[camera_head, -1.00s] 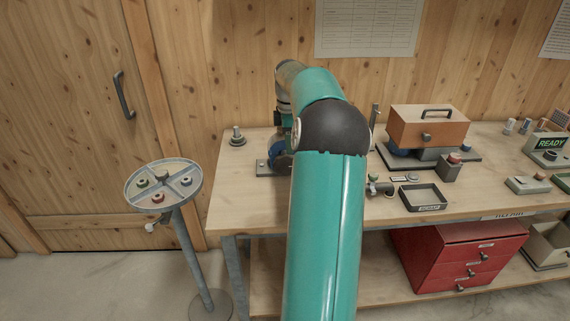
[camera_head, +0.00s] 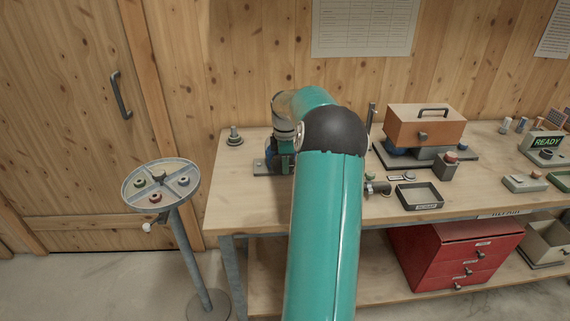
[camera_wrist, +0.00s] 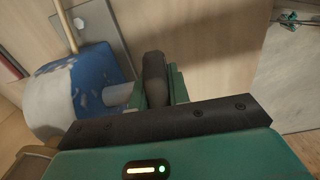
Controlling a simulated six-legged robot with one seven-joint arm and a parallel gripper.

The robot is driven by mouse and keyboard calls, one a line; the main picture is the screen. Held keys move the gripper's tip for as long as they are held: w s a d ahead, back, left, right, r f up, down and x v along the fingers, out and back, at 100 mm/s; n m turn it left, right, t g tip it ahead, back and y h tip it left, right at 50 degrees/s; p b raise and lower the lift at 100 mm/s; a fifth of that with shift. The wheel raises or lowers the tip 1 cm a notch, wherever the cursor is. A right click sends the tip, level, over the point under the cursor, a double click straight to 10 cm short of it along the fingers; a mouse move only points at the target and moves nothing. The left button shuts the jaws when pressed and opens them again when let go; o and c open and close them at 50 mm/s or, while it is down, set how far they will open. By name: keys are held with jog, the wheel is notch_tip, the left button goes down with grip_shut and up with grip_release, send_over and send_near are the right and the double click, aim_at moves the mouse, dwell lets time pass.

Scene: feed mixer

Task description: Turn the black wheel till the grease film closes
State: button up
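In the wrist view a dark, rounded piece, which looks like the black wheel (camera_wrist: 153,72) seen edge-on, stands between the green fingers of my gripper (camera_wrist: 156,88). I cannot tell whether the fingers press on it. A grey shaft (camera_wrist: 118,95) runs left from there to a blue housing (camera_wrist: 88,75). Ragged pale patches, perhaps the grease film (camera_wrist: 88,98), lie on the blue, with blue showing between them.
The wooden bench (camera_head: 235,195) carries an orange-brown box (camera_head: 425,128), a black tray (camera_head: 419,196) and a lit READY sign (camera_head: 546,142). A bolt (camera_head: 234,136) stands behind the unit. A round parts stand (camera_head: 161,185) is left of the bench. Bare floor lies in front.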

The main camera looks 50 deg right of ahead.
grip_shut()
